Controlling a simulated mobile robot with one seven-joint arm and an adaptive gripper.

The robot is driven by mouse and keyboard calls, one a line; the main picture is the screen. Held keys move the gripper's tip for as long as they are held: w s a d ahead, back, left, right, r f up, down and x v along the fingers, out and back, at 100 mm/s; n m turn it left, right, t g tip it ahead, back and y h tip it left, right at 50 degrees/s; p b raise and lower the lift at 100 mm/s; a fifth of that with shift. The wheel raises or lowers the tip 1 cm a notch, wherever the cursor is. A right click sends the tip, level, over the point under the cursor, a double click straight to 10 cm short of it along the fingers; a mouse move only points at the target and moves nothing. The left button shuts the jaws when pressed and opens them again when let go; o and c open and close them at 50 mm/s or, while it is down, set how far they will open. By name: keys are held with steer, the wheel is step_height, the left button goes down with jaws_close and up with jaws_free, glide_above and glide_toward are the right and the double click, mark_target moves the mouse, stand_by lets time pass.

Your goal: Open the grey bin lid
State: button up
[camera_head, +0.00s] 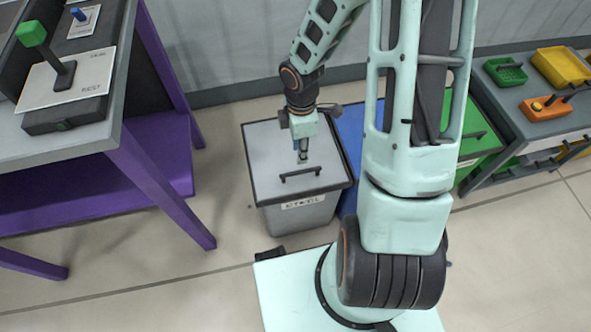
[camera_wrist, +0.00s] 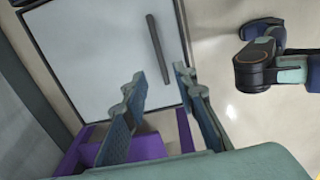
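The grey bin (camera_head: 299,211) stands on the floor in the middle of the head view, with its flat grey lid (camera_head: 275,160) closed. A dark bar handle (camera_head: 300,174) lies across the front part of the lid. In the wrist view the lid (camera_wrist: 95,40) fills the upper left, and the handle (camera_wrist: 158,48) shows as a dark bar on it. My gripper (camera_head: 303,158) points down above the lid, just behind the handle in the head view. In the wrist view its two fingers (camera_wrist: 160,100) are spread with nothing between them, apart from the handle.
A blue bin (camera_head: 350,130) and a green bin (camera_head: 482,140) stand to the right, partly behind my arm. A purple-legged workbench (camera_head: 150,165) is at the left. A grey cart (camera_head: 520,125) with coloured trays is at the right. The wall is close behind the bins.

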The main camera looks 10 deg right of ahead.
mark_target(299, 171)
step_height(299, 171, down, 10)
steer(key=b, duration=0.4)
steer(key=shift+c, duration=0.6)
jaws_close()
